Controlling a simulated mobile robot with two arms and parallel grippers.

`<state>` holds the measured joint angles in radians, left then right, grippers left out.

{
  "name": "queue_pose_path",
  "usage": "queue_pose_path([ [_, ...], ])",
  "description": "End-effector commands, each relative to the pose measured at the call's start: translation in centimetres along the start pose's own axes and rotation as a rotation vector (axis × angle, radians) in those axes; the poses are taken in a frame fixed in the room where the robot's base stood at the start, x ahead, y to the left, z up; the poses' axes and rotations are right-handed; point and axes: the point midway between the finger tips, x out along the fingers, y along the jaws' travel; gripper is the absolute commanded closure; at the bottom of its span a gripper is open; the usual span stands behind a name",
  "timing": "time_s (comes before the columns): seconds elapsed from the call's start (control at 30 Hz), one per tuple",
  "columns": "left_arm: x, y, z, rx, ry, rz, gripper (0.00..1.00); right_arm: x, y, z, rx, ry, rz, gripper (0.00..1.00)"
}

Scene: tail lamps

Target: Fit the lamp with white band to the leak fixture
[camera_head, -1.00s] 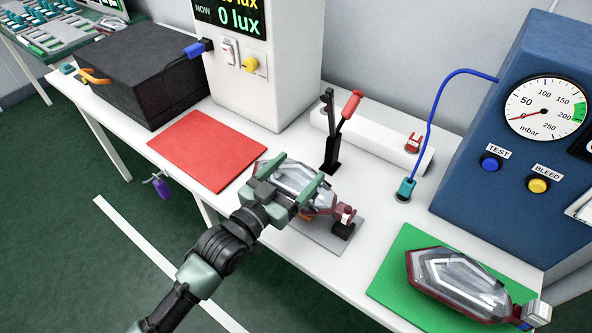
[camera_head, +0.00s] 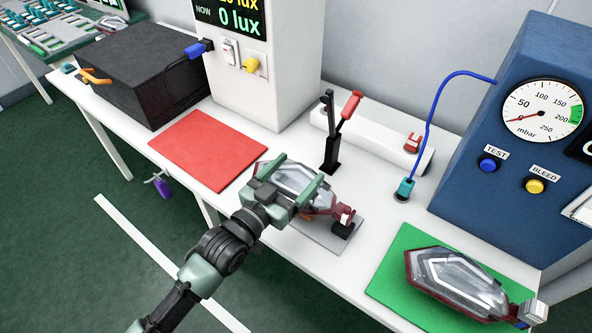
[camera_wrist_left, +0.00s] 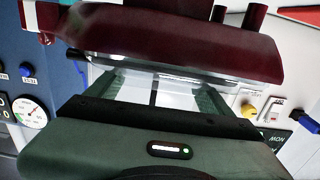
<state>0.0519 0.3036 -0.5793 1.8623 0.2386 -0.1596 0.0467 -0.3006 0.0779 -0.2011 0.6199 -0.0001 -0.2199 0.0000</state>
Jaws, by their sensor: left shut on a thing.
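My left gripper (camera_head: 286,187) is shut on a lamp (camera_head: 298,177) with a clear lens and dark red housing. It holds the lamp over or on the grey plate of the leak fixture (camera_head: 318,238), beside the toggle clamp (camera_head: 333,150) with its red handle raised. The gripper hides much of the lamp; I cannot tell its band colour or whether it touches the plate. In the left wrist view the dark red housing (camera_wrist_left: 180,40) runs across the top, beyond the fingers (camera_wrist_left: 152,92). My right gripper is not in view.
A second lamp (camera_head: 455,282) lies on a green mat (camera_head: 390,275). A red mat (camera_head: 207,148) is bare. A blue tester with a gauge (camera_head: 541,107) stands right, its blue hose (camera_head: 430,130) ending at a teal connector (camera_head: 405,188). A white light-meter tower (camera_head: 260,90) stands behind.

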Motion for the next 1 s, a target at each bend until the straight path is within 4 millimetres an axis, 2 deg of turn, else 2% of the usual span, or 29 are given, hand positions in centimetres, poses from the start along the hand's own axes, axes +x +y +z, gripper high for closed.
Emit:
queue_pose_path([
  [0.77, 0.0, 0.0, 2.6, 0.001, 0.004, 0.000, 0.76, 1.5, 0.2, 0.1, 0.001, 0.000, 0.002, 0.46],
  [0.8, 0.0, 0.0, 2.5, 0.001, 0.004, 0.000, 0.13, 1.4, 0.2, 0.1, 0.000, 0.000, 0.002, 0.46],
  [0.87, 0.0, 0.0, 2.5, 0.001, 0.004, 0.000, 0.00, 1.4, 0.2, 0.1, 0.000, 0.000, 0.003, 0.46],
  [1.0, 0.0, 0.0, 2.6, 0.000, 0.003, 0.000, 0.00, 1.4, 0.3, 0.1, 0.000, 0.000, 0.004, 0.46],
])
